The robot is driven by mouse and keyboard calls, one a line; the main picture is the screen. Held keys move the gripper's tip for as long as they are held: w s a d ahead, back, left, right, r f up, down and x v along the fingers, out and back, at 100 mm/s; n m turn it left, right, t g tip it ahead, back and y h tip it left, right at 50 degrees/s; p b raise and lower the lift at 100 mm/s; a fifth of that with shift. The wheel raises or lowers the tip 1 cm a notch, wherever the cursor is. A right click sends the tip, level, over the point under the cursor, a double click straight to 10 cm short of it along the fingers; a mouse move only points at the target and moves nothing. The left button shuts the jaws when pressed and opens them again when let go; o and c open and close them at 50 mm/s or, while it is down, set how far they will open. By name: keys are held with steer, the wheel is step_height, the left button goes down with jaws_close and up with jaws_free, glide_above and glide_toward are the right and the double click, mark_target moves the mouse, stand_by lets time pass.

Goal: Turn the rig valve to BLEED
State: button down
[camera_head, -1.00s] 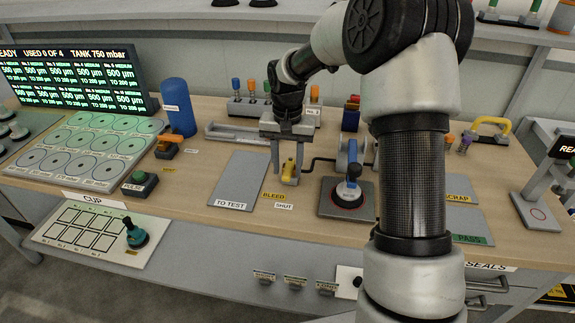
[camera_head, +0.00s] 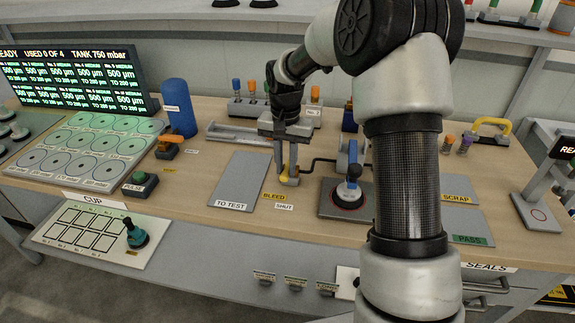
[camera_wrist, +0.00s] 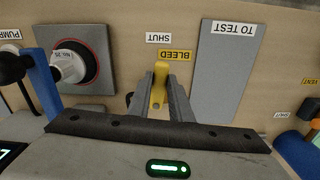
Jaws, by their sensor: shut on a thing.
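The rig valve has a yellow lever (camera_head: 287,174) on a small grey body on the bench. The lever also shows in the wrist view (camera_wrist: 160,84), between my two fingers. My gripper (camera_head: 286,166) is shut on this lever from above. The yellow BLEED label (camera_head: 274,196) and the white SHUT label (camera_head: 284,207) lie just in front of the valve. In the wrist view the lever's free end is close to the BLEED label (camera_wrist: 174,55), with the SHUT label (camera_wrist: 158,38) beyond it. My fingers partly hide the valve body.
The grey TO TEST plate (camera_head: 241,180) lies left of the valve. A blue cylinder (camera_head: 178,108) stands at the back left. Bare bench separates the plate and valve.

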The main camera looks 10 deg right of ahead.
steer(key=w+a+m+p, duration=0.2)
steer(key=w+m+p, duration=0.3)
steer(key=m, duration=1.1)
steer(key=shift+w+m+p, duration=0.3)
steer(key=shift+w+p, duration=0.05)
steer(key=shift+w, duration=0.1)
steer(key=c, duration=1.6)
jaws_free()
step_height(320, 180, up, 18)
steer(key=shift+f+p, duration=0.25)
steer(key=shift+p, duration=0.2)
